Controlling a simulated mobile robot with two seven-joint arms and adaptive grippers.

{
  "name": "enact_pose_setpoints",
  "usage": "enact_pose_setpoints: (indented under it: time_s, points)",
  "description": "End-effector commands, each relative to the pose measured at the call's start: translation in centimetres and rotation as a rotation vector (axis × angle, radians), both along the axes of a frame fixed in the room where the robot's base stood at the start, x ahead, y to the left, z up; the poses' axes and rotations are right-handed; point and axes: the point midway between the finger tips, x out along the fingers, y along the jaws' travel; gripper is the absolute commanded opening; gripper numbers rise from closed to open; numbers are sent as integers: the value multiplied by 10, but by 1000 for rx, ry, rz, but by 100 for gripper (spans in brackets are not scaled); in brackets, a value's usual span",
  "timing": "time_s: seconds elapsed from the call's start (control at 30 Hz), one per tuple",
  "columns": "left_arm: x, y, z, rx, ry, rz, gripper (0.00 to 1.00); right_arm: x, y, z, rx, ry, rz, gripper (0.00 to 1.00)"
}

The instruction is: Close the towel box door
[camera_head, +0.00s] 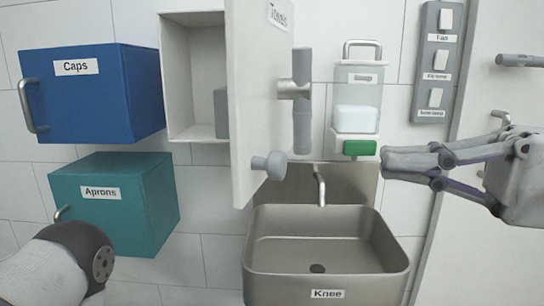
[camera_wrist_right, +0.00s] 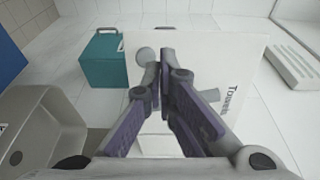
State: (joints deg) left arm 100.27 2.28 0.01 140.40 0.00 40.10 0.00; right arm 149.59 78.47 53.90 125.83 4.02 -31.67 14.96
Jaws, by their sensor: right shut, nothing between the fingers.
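The white towel box (camera_head: 193,20) hangs on the wall with its inside showing and a grey block (camera_head: 221,112) in it. Its door (camera_head: 248,120), labelled Towels, stands open, swung out toward me. A grey bar handle (camera_head: 302,120) and a round knob (camera_head: 270,164) show at the door's outer face. My right gripper (camera_head: 386,161) is shut and empty, to the right of the door and apart from it in the head view. In the right wrist view the shut fingertips (camera_wrist_right: 160,72) overlap the door panel (camera_wrist_right: 240,60); contact cannot be told. My left gripper is out of view.
A blue Caps box (camera_head: 100,110) and a teal Aprons box (camera_head: 120,230) hang at left. A soap dispenser (camera_head: 357,70) hangs right of the door, above a steel sink (camera_head: 325,225). A switch panel (camera_head: 432,60) is at upper right.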

Motion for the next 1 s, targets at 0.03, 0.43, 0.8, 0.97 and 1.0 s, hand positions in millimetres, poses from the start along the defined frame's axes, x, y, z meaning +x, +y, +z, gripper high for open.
enact_pose_setpoints:
  time_s: [0.03, 0.43, 0.8, 0.97, 1.0]
  points:
    - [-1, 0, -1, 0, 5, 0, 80, -1, -1, 3, 8, -7, 3, 0]
    - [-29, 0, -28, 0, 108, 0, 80, 18, 73, -4, 4, 5, 10, 0]
    - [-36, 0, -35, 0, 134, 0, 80, 31, 129, 2, 6, -6, 5, 0]
    - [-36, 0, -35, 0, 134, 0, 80, 32, 134, 3, 8, -7, 3, 0]
    - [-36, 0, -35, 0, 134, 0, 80, 32, 134, 4, 7, -8, 3, 0]
